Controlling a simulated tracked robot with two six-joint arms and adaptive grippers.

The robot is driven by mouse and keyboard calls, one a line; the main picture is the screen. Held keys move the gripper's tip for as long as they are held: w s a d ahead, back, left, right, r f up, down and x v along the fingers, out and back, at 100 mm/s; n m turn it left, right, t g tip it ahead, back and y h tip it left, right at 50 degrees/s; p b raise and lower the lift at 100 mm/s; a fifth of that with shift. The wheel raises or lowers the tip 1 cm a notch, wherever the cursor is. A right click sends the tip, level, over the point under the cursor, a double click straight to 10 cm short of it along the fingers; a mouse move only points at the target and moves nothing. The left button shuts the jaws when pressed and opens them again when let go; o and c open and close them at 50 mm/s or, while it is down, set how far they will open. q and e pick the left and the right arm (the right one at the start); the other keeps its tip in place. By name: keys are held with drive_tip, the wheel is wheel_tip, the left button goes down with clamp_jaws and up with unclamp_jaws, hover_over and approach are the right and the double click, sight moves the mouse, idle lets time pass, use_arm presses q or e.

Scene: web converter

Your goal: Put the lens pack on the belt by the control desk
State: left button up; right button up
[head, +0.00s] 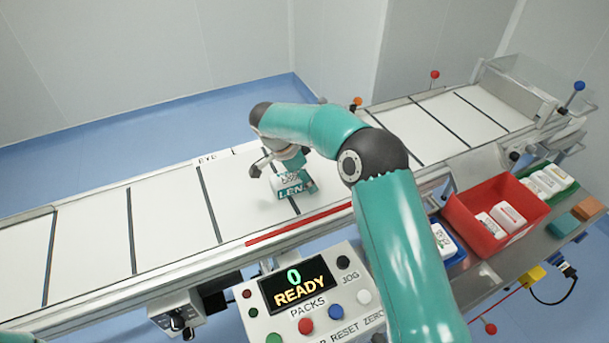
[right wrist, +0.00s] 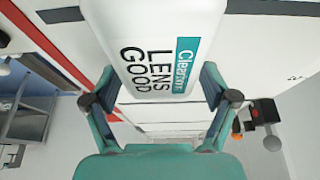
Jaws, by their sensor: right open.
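My right gripper (head: 284,170) is low over the belt at the pack. In the right wrist view the pack (right wrist: 165,50), printed Clearson LENS GOOD, lies between the two spread fingers of my right gripper (right wrist: 160,88). The fingers are open, one on each side; whether either touches it I cannot tell. My arm hides part of the belt. My left gripper is not in view.
A red bin (head: 495,215) with white packs stands at the right. A green tray (head: 550,182) with more packs is beside it. The desk display reads 0 READY. A red strip (head: 300,224) runs along the belt's near edge. The belt's left part is clear.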

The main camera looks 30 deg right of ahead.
sight(288, 177)
drive_tip(key=v, duration=1.2)
drive_tip(key=shift+b, duration=0.3)
